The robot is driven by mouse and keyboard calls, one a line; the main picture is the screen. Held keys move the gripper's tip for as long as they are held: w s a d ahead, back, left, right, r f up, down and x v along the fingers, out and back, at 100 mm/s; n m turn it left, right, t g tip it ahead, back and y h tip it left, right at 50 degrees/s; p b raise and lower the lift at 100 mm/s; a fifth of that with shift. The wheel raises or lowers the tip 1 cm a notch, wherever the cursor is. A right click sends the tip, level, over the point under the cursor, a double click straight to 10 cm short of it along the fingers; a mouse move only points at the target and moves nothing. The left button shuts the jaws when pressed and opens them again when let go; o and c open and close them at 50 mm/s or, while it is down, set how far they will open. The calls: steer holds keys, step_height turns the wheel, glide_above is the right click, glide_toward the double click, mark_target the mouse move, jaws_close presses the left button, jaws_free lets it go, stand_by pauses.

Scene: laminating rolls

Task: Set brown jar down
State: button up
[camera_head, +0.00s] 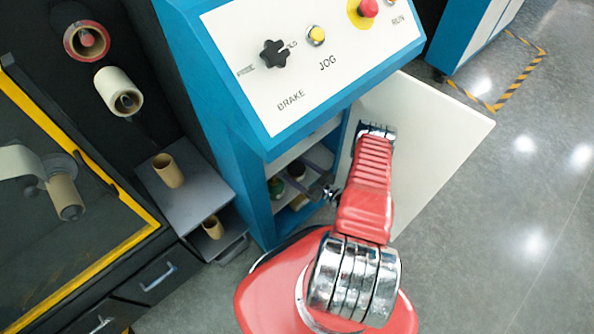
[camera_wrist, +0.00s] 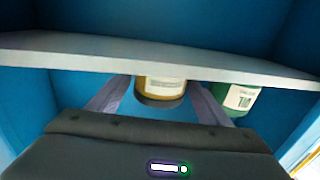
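The brown jar (camera_wrist: 163,86) is amber with a pale label and a dark end, inside the blue cabinet. A pale shelf edge hides its other end in the wrist view. My gripper (camera_wrist: 160,88) has one grey finger on each side of the jar, closed against it. I cannot tell whether the jar rests on the shelf. In the head view my gripper (camera_head: 314,172) reaches into the cabinet opening, and the jar is small and partly hidden there.
A green bottle (camera_wrist: 236,98) stands close beside the right finger. The pale shelf (camera_wrist: 60,52) crosses in front. The cabinet's white door (camera_head: 440,135) hangs open behind my arm. Cardboard cores (camera_head: 168,170) stand on a grey ledge to the left.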

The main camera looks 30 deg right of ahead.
steer(key=shift+o, duration=0.4)
steer(key=shift+s+r, duration=0.1)
steer(key=shift+s+d, duration=0.2)
steer(key=shift+s, duration=0.05)
steer(key=v, duration=1.1)
steer(key=shift+s, duration=0.15)
stand_by(0.5)
